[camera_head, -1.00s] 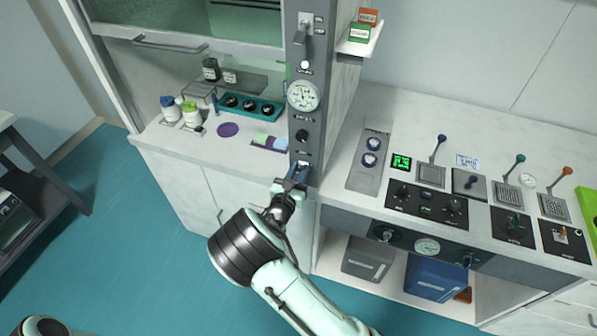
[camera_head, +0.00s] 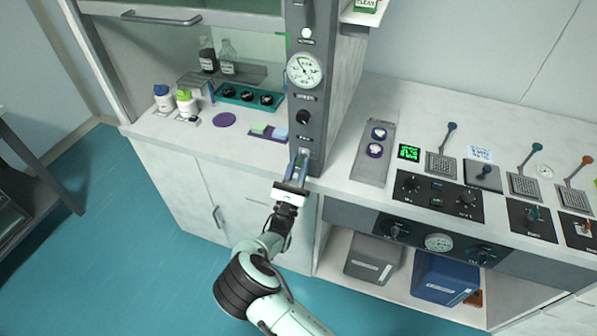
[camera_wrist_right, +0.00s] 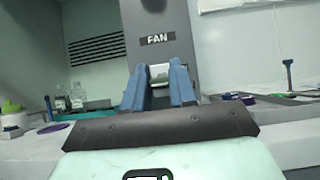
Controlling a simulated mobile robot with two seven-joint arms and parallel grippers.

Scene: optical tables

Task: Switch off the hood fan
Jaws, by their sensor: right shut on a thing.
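The fan switch (camera_wrist_right: 160,72) is a small pale lever low on the grey control column (camera_head: 304,90), under a label reading FAN (camera_wrist_right: 157,38). My right gripper (camera_head: 300,163) reaches the column's lower end from the front. In the right wrist view its two blue fingers (camera_wrist_right: 161,80) stand on either side of the switch and are shut on it. The fingers partly hide the switch, and its exact position is hard to read. My left gripper is not in view.
A black knob (camera_head: 303,117) and a round gauge (camera_head: 305,70) sit above on the column. Bottles (camera_head: 186,101) and a teal rack (camera_head: 247,96) stand in the hood at left. The right bench holds a control panel (camera_head: 437,197) with levers.

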